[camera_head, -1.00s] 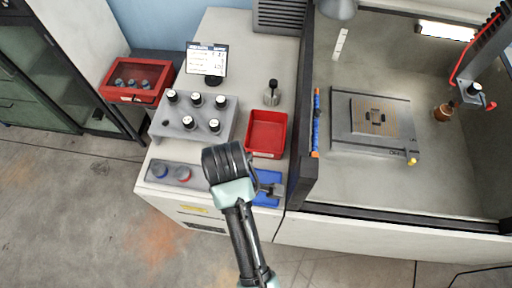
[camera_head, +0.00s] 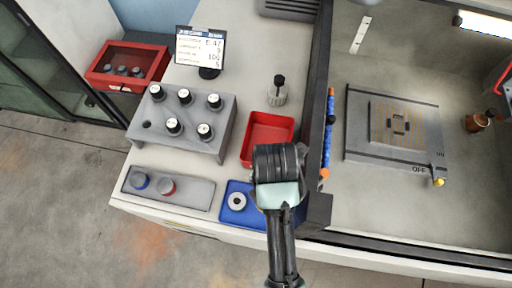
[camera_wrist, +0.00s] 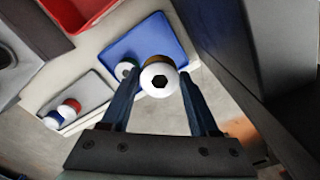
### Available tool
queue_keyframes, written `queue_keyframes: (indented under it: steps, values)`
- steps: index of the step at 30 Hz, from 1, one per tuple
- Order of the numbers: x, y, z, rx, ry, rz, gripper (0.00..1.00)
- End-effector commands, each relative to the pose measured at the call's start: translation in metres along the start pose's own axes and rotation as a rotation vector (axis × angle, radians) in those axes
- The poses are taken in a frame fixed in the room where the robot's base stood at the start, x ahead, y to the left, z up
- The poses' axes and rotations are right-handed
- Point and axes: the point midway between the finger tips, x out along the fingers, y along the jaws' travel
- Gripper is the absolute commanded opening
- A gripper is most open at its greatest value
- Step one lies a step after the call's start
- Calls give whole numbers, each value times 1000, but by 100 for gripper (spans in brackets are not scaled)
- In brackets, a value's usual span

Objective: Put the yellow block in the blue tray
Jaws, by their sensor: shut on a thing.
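The blue tray (camera_head: 228,216) lies at the bench's front edge, and it also shows in the wrist view (camera_wrist: 168,30). A round piece with a white top and green side (camera_head: 238,201) is in the tray; it also shows in the wrist view (camera_wrist: 123,69). My gripper (camera_wrist: 160,82) is shut on a round piece with a white top, a black hexagon and an orange-yellow side (camera_wrist: 158,62). The held piece appears over the tray's near edge; its height is unclear. In the head view my wrist hides it. No square yellow block shows.
A grey tray (camera_head: 200,193) with a blue and a red puck lies left. A dark upright frame edge (camera_head: 308,165) stands close right of my wrist.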

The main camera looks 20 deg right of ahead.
Motion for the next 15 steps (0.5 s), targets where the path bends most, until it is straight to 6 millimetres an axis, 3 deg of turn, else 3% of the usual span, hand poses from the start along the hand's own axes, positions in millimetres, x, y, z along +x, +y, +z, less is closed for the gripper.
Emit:
queue_keyframes:
  steps: [6, 15]
  values:
    - [36, -1, 0, 2, 2, -3, 0]
    - [69, 0, 0, 2, 1, -2, 0]
